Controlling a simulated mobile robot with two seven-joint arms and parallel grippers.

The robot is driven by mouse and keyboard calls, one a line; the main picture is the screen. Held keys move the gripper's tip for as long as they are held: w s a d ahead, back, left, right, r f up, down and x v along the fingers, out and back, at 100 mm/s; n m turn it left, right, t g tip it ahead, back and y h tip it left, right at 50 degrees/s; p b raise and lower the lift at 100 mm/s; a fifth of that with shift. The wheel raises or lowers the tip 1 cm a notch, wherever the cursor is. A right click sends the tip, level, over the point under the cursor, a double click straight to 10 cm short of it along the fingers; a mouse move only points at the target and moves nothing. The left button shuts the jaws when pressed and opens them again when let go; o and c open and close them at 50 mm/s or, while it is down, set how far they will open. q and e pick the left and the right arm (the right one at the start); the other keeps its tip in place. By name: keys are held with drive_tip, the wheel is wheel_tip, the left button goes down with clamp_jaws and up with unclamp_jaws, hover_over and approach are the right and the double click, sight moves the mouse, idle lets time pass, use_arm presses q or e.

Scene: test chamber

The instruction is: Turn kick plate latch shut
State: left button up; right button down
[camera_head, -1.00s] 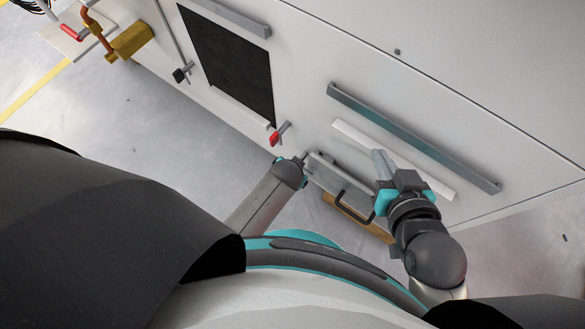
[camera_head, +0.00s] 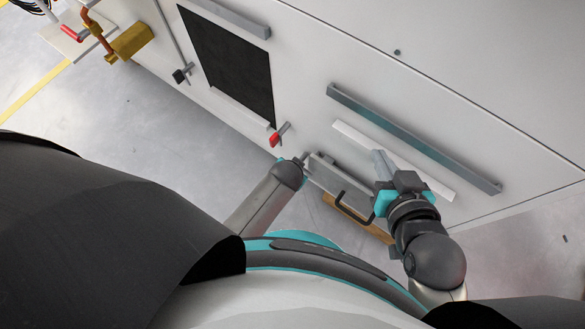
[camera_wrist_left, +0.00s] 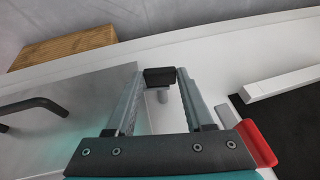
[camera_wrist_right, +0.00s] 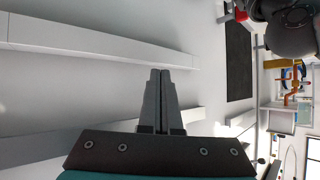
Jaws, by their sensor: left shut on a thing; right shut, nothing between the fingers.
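The kick plate is a grey panel (camera_wrist_left: 75,95) with a dark bar handle (camera_wrist_left: 35,105), low on the white cabinet; it also shows in the head view (camera_head: 330,178). In the left wrist view, a small black latch (camera_wrist_left: 159,77) on a grey peg sits beside the plate's edge. My left gripper (camera_wrist_left: 161,70) is shut on this latch, a finger on each side. In the head view its fingers are mostly hidden by its wrist. My right gripper (camera_head: 382,162) is shut and empty in front of the cabinet; its closed fingers show in the right wrist view (camera_wrist_right: 161,75).
A red-handled lever (camera_head: 276,138) is close to my left gripper. A long grey bar handle (camera_head: 412,138) and a white strip (camera_head: 365,145) are near my right gripper. A wooden block (camera_head: 375,230) lies by the plate. Open floor (camera_head: 150,130) is at the left.

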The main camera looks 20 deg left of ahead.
use_arm(q)
drive_tip(key=shift+p, duration=0.3)
clamp_jaws()
drive_tip(key=shift+a+g+h+p, duration=0.2)
drive_tip(key=shift+g+h+p, duration=0.3)
drive_tip(key=shift+h+p, duration=0.8)
use_arm(e)
drive_tip(key=s+d+g+h, duration=0.3)
drive_tip(key=s+d+g, duration=0.2)
drive_tip(key=d, duration=0.2)
drive_tip(key=shift+s+r+m+g, duration=0.2)
drive_tip(key=shift+m+g, duration=0.1)
drive_tip(key=shift+g, duration=0.1)
use_arm(q)
drive_tip(key=o, duration=1.3)
unclamp_jaws()
drive_tip(key=shift+c, duration=0.2)
use_arm(e)
drive_tip(key=shift+w, duration=0.1)
use_arm(q)
drive_tip(key=shift+a+r, duration=0.1)
use_arm(e)
drive_tip(key=shift+r, duration=0.1)
